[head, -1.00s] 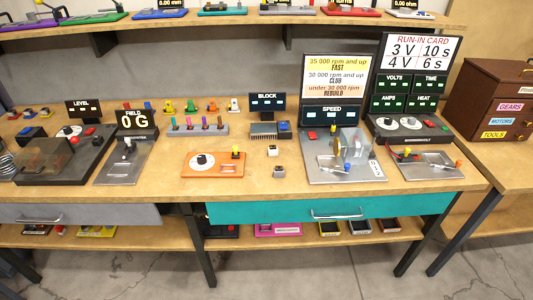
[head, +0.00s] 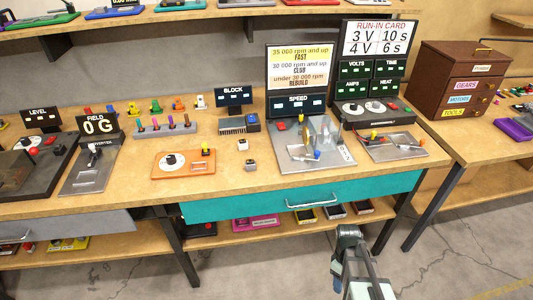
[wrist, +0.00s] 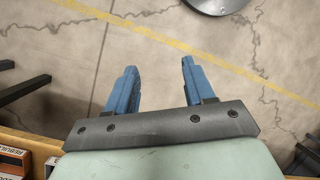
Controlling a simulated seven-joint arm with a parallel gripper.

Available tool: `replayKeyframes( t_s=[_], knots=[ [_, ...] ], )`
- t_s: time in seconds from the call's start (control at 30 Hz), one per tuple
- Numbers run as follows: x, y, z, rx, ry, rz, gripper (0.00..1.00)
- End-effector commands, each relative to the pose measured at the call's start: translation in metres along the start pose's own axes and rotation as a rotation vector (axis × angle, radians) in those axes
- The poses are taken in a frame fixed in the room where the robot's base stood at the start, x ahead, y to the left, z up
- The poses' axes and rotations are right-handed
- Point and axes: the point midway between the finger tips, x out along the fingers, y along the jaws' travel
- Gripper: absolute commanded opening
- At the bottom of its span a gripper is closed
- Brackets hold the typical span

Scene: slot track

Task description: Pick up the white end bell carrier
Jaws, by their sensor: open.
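The white end bell carrier (head: 200,101) is a small upright white piece at the right end of a row of coloured carriers at the back of the workbench in the head view. It stands just left of the BLOCK display. My gripper (wrist: 155,82) shows two blue fingers spread apart with nothing between them in the wrist view, above bare floor. The carrier is not in the wrist view.
A rack of coloured pegs (head: 165,129) stands in front of the carriers. The BLOCK display (head: 235,97) is to their right. An orange plate (head: 183,164) and two small blocks lie nearer the front. The SPEED station (head: 310,150) is further right. A shelf overhangs the back.

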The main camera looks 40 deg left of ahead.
Motion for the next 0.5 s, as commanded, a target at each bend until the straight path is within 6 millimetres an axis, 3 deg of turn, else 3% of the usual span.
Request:
replayKeyframes(
  t_s=[0.03,0.27,0.5],
  knots=[
    [-0.018,-0.001,-0.015,-0.061,0.003,0.023,0.53],
    [-0.092,-0.018,-0.069,-0.335,0.002,0.11,0.53],
    [-0.171,-0.052,-0.121,-0.616,-0.007,0.2,0.53]
  ],
)
